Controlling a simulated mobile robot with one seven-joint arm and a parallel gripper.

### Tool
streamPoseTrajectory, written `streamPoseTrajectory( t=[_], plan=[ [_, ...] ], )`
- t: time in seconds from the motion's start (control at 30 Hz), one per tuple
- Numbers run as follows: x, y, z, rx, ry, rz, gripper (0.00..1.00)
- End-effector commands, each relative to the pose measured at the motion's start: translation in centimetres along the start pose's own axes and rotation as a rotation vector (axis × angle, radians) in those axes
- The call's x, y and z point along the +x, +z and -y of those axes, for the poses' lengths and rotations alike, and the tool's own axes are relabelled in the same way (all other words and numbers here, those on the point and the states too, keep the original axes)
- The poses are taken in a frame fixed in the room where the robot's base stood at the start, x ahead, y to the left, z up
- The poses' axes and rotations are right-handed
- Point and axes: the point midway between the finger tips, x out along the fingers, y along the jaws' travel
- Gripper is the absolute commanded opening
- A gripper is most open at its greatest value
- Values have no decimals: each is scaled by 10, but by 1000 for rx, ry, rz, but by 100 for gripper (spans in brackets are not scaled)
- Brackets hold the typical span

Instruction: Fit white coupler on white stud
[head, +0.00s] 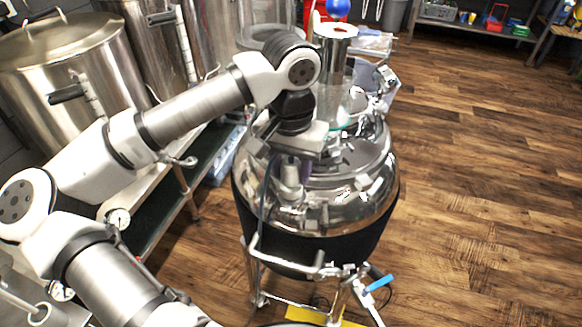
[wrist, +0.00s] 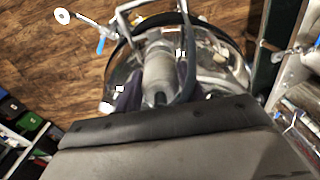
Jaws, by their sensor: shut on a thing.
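My gripper (head: 290,170) is over the domed lid of the steel vessel (head: 345,190), pointing down. It is shut on a pale, roughly cylindrical piece, which I take to be the white coupler (head: 290,180). In the wrist view the coupler (wrist: 160,72) sits between the two dark fingers, with the shiny lid behind it. I cannot pick out the white stud for certain; the gripper, the coupler and bright reflections cover that part of the lid. Whether the coupler touches anything below it cannot be told.
A clear glass cylinder with a steel top (head: 335,45) rises from the lid behind my gripper. A valve with a blue handle (head: 378,283) is at the vessel's lower front. Large steel pots (head: 75,75) stand on a bench at left. The wooden floor (head: 480,170) at right is clear.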

Motion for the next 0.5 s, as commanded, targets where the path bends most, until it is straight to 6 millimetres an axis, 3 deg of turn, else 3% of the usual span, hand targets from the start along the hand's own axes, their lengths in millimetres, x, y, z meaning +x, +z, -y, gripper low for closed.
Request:
streamPoseTrajectory(
  t=[0.5],
  plan=[
    [7,0,0,0,0,-1,16]
  ],
)
